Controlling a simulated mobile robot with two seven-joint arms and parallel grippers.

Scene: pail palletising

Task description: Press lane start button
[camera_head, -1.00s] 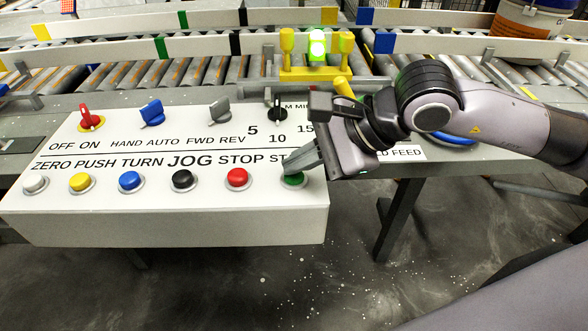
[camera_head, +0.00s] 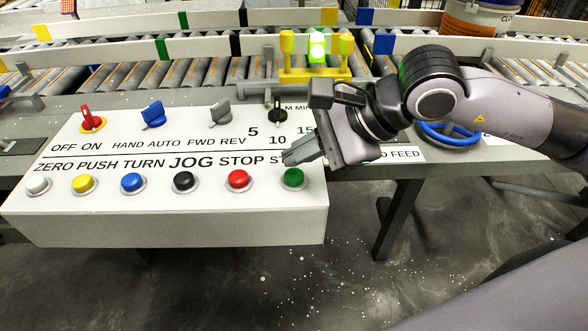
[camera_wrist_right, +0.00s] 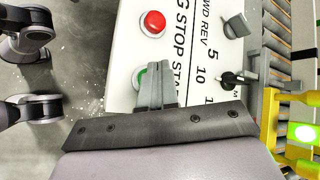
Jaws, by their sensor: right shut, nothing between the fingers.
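The white control box (camera_head: 150,222) stands at the left in the head view. Its front row holds several round buttons. The green button (camera_head: 293,177) is at the right end, under the partly hidden START label. My right gripper (camera_head: 287,158) is shut and empty. Its fingertips are just behind and above the green button, apart from it in the head view. In the right wrist view the gripper (camera_wrist_right: 156,70) covers part of the green button (camera_wrist_right: 139,77). My left gripper is not in the head view.
The red stop button (camera_head: 238,178) sits left of the green one. Behind are a black selector knob (camera_head: 278,112), a lit green lamp (camera_head: 317,46) on a yellow stand and the roller conveyor (camera_head: 200,72). A blue ring (camera_head: 447,134) lies right of the box. A pail (camera_head: 478,20) stands at upper right.

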